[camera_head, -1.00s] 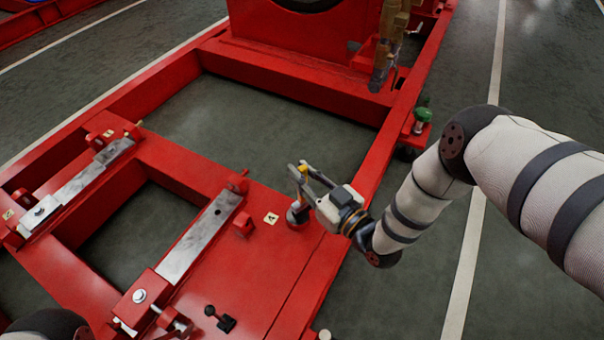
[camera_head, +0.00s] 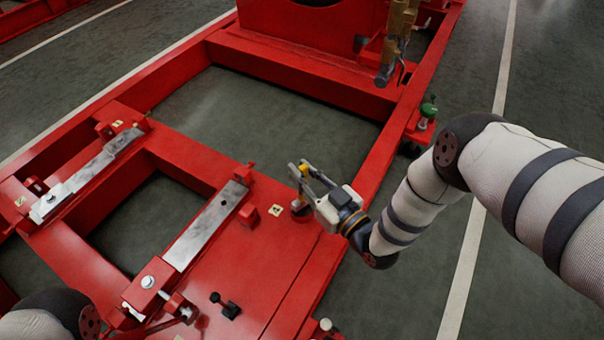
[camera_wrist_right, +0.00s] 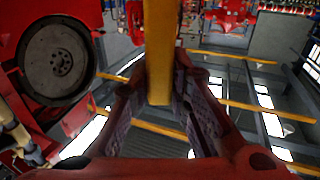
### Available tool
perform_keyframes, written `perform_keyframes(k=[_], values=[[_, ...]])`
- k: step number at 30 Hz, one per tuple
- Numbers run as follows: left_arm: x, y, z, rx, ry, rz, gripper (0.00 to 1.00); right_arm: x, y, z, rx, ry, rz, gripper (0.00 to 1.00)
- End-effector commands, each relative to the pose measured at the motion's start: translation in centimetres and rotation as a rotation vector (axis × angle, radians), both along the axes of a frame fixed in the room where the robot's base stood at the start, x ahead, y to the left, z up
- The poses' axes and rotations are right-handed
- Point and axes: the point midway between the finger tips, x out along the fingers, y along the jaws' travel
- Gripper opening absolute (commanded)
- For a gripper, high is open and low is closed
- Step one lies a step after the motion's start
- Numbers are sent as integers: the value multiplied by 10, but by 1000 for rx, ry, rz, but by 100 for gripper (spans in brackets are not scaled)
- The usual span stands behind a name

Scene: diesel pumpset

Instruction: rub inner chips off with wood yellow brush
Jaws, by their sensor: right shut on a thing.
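My right gripper (camera_head: 303,172) is shut on the yellow brush, just above the red frame (camera_head: 250,260). Only a small yellow part of the brush (camera_head: 305,169) shows at the fingertips in the head view. In the right wrist view, its long yellow handle (camera_wrist_right: 161,50) runs between both fingers (camera_wrist_right: 165,95); the bristles cannot be made out. Two grey metal strips lie on the frame: a nearer one (camera_head: 205,228) left of the gripper and an outer one (camera_head: 95,170) at far left. Chips are too small to make out surely. My left gripper is out of view.
Red blocks with bolts (camera_head: 148,285) stand at the strip ends. A brass fitting (camera_head: 398,40) hangs at the back, and a green-topped part (camera_head: 428,110) sits at the right rail. Rectangular openings show floor.

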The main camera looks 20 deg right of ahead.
Motion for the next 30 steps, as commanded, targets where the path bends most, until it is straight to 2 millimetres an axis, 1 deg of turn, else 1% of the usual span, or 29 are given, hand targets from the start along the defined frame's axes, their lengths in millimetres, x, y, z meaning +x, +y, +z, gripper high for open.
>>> perform_keyframes(k=[15, 24, 30], values=[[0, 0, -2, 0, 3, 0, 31, 15, -16, 0, -3, 3, -1, 0], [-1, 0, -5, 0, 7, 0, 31, 23, -6, -1, -3, 3, 0, 0], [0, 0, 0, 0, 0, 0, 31, 16, 0, 2, -2, 4, 1, 0]])
